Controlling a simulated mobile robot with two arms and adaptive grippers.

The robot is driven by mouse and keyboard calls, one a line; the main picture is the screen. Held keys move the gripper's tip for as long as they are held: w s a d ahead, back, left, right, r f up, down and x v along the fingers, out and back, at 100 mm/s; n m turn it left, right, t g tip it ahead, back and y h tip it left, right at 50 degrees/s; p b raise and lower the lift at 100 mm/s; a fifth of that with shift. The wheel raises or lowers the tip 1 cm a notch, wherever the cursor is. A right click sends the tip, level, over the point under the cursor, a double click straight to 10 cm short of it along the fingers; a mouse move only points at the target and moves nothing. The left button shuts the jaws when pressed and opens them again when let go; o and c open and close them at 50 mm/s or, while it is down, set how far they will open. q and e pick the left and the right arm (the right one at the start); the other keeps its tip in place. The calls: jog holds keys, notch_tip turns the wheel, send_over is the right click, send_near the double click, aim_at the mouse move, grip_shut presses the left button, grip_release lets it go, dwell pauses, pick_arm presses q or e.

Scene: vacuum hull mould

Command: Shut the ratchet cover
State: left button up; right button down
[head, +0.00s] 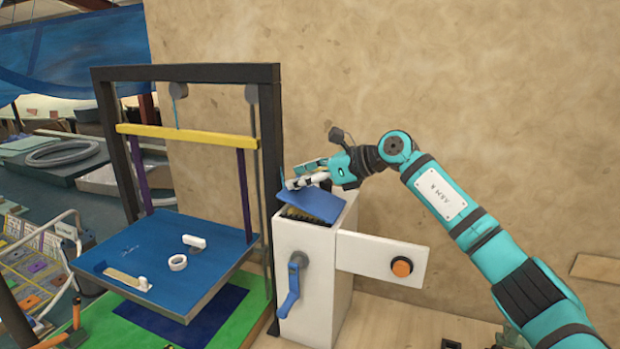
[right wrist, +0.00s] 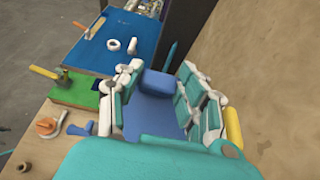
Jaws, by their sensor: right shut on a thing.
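The ratchet cover (head: 312,204) is a blue flap on top of a white box (head: 305,245). It sits tilted, with a gap under it where dark and yellow parts inside the box show. My right gripper (head: 306,179) is at the cover's upper edge and shut on it. In the right wrist view, the blue cover (right wrist: 157,112) lies between the two fingers of the right gripper (right wrist: 157,88). The fingers hide the cover's sides there. My left gripper is in neither view.
A blue crank handle (head: 289,290) is on the box's front. A white panel with an orange knob (head: 402,267) sticks out to the right. A dark frame with a yellow bar (head: 185,134) and a blue platform (head: 140,250) stands left. The wall is close behind.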

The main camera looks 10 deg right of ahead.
jog(key=shift+w+a+f+b, duration=0.25)
jog(key=shift+a+f+b, duration=0.25)
jog(key=shift+a+f, duration=0.3)
jog(key=shift+f, duration=0.15)
jog(key=c, duration=1.1)
grip_release()
jog(key=o, duration=0.3)
jog(key=shift+w+a+f, duration=0.2)
jog(key=shift+w+a, duration=0.15)
jog(key=shift+s+d+r, duration=0.2)
jog(key=shift+s+d, duration=0.05)
jog(key=shift+d, duration=0.45)
jog(key=v, duration=1.1)
jog(key=shift+s+a+r, duration=0.1)
jog(key=shift+a, duration=0.05)
